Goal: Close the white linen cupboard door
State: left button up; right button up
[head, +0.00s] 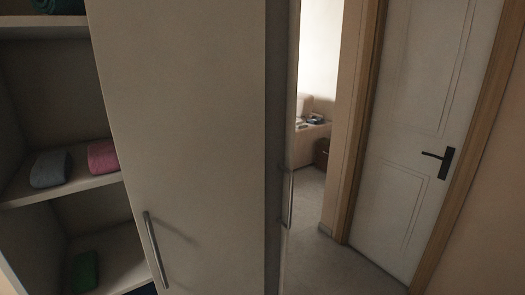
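The white linen cupboard stands open on the left, with its shelves (66,190) showing. A broad white door panel (185,120) with a vertical bar handle (155,250) on its lower left fills the middle. Right of it, a narrow pale panel (292,90) is seen nearly edge-on, with another bar handle (290,200). I cannot tell for certain which panel is the open door or where its hinge lies. Neither of my grippers is in view.
Folded cloths, one blue-grey (50,169) and one pink (102,157), lie on a shelf, with a green cloth (85,271) below. A white room door (420,130) with a black handle stands right. Grey floor (318,255) shows between.

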aim_at(183, 82)
jog(key=z, duration=1.1)
jog(key=i, duration=1.4)
jog(key=u, duration=2.25)
